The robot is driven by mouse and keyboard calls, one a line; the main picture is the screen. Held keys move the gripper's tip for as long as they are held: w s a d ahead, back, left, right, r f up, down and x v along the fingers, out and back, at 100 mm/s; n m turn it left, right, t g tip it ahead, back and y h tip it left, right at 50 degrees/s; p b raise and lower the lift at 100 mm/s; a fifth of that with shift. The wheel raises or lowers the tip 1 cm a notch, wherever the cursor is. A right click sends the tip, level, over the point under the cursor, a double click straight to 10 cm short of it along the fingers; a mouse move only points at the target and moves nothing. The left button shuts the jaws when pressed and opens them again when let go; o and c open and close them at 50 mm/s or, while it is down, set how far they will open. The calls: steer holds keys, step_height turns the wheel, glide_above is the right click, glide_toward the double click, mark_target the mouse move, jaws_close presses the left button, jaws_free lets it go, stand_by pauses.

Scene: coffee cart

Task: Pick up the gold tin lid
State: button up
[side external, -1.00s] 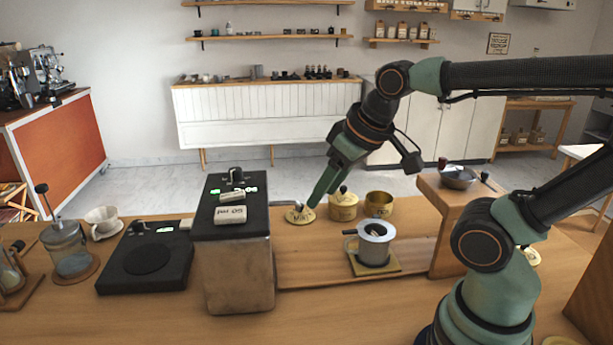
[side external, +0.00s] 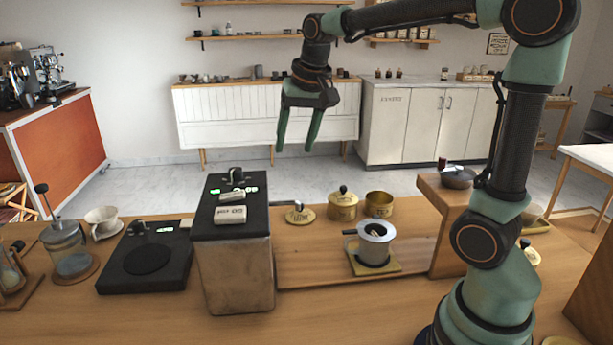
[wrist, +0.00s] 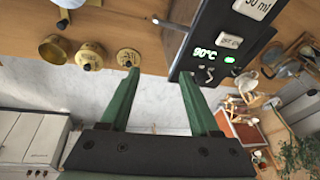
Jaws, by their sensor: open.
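A flat round gold lid with lettering (side external: 302,217) lies on the wooden cart top, just right of the metal-sided box; it also shows in the wrist view (wrist: 128,60). Beside it stands a gold tin with a black-knobbed lid on it (side external: 342,208), also in the wrist view (wrist: 90,58). An open gold tin (side external: 379,206) stands further right; it also shows in the wrist view (wrist: 51,50). My gripper (side external: 296,148) is open and empty, pointing down, well above the cart top. Its fingertips also show in the wrist view (wrist: 160,73).
The box with black top and green-lit display (side external: 232,258) stands tall left of the flat lid. A grey metal cup (side external: 374,250) sits on a square mat in front of the tins. A raised wooden stand (side external: 447,230) holds a dark bowl (side external: 456,177). A black scale (side external: 147,270) lies left.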

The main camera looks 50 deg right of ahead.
steer(key=w+d+f+m+g, duration=0.3)
steer(key=w+d+f+m, duration=0.85)
steer(key=d+f, duration=0.4)
steer(key=shift+n+y, duration=0.25)
steer(key=shift+y, duration=0.05)
steer(key=f, duration=1.1)
steer(key=shift+w+d, duration=0.2)
steer(key=shift+d, duration=0.05)
steer(key=shift+r, duration=0.1)
jaws_close()
